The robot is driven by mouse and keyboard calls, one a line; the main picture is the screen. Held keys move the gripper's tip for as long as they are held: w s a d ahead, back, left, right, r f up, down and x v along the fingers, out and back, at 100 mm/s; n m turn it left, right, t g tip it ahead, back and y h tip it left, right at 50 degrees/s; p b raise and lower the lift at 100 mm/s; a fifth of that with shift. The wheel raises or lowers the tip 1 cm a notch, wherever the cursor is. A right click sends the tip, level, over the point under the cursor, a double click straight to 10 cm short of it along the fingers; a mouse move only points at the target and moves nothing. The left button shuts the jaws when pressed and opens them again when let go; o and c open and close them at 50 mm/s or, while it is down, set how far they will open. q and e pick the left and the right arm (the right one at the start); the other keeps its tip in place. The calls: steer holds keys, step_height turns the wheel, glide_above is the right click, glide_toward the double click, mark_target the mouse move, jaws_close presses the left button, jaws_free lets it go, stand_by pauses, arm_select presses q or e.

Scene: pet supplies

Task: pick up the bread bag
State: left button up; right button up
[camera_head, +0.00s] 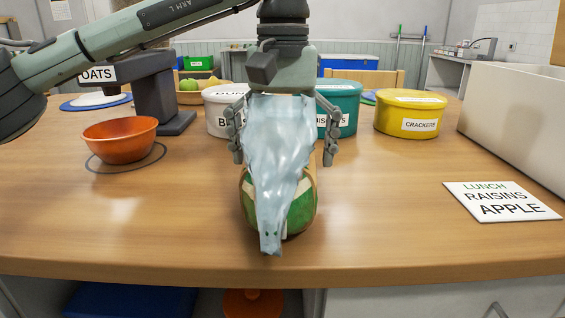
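The bread bag (277,150) lies near the front middle of the table. It has pale blue, see-through film narrowing to a tail towards me, with a tan and green rounded part (302,210) at its lower end. My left gripper (283,157) points down over the far part of the bag, one finger on each side. Its fingers are spread, with a gap showing at the right finger; contact at the left finger is hard to tell. My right gripper is not in view.
An orange bowl (120,139) stands at left by a grey stand (165,97). White (221,122), teal (342,110) and yellow (408,114) tubs stand behind. A lunch card (500,201) and a large pale box (515,115) are at right. The table front is mostly clear.

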arm_select(q)
step_height(320, 180, down, 2)
steer(key=shift+w+f, duration=0.1)
steer(key=c, duration=1.7)
steer(key=shift+r, duration=0.2)
